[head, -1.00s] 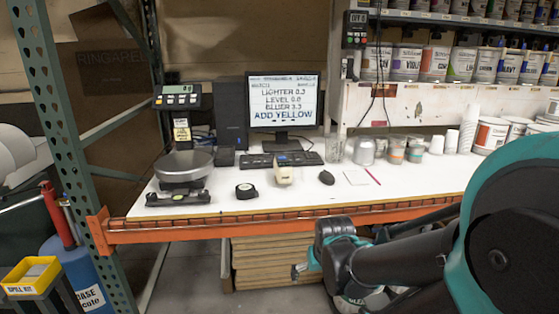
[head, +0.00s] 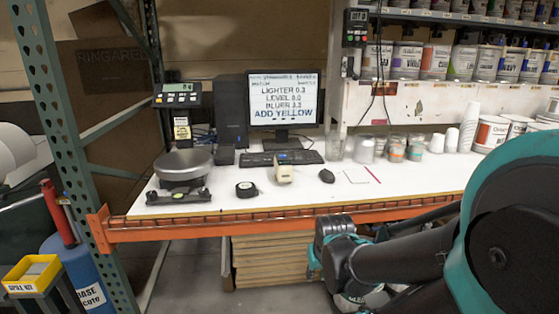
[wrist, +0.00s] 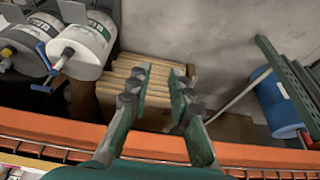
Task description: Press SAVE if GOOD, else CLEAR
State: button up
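The monitor (head: 283,100) at the back of the bench reads LIGHTER 0.3, LEVEL 0.0, BLUER 3.3 and ADD YELLOW; the word GOOD does not show in its large text. A small control box (head: 356,29) with a display and red and green buttons is on the shelf post at the upper right. I cannot read any SAVE or CLEAR label. My gripper (wrist: 163,72) is open and empty in the wrist view, with wooden boards beyond its fingers. In the head view its fingers cannot be made out; my arm is low in front of the bench.
On the white bench (head: 245,208) are a scale (head: 183,167), a keyboard (head: 285,158), a beige handheld device (head: 283,173), a tape measure (head: 246,190), a mouse (head: 326,176) and several cups. An orange beam (head: 180,233) edges the front. Cans line the right shelves.

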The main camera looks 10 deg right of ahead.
grip_shut()
dwell(0.8)
